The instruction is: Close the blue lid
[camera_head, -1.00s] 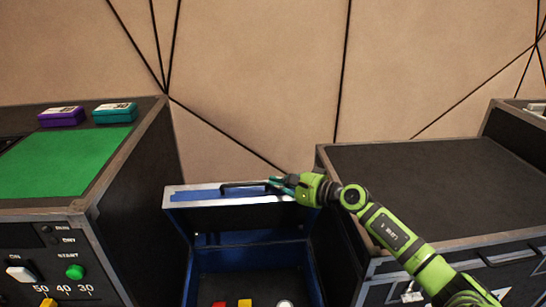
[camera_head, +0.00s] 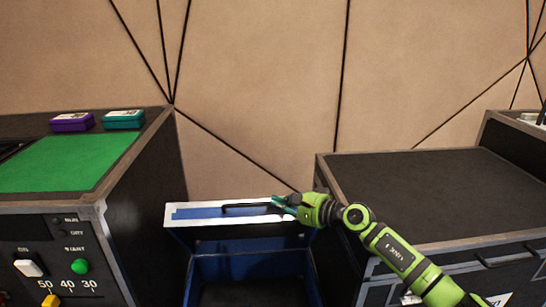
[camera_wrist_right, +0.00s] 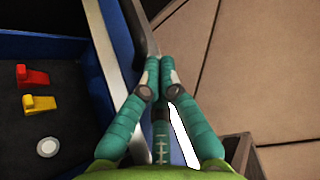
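The blue lid (camera_head: 205,213), with a silver rim and a black handle (camera_head: 240,210), stands raised over a blue box (camera_head: 205,266). The box is open at the front, below the lid. My right gripper (camera_head: 276,203) is at the right end of the handle. In the right wrist view its teal fingers (camera_wrist_right: 165,62) are together at the tips, beside the dark handle bar (camera_wrist_right: 139,25). I cannot tell whether the handle is between them. My left gripper is not in view.
A red block (camera_wrist_right: 35,76), a yellow block (camera_wrist_right: 39,103) and a round white piece (camera_wrist_right: 47,147) lie in the box. A console with a green top (camera_head: 65,164) stands left. A dark case (camera_head: 430,190) stands close on the right.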

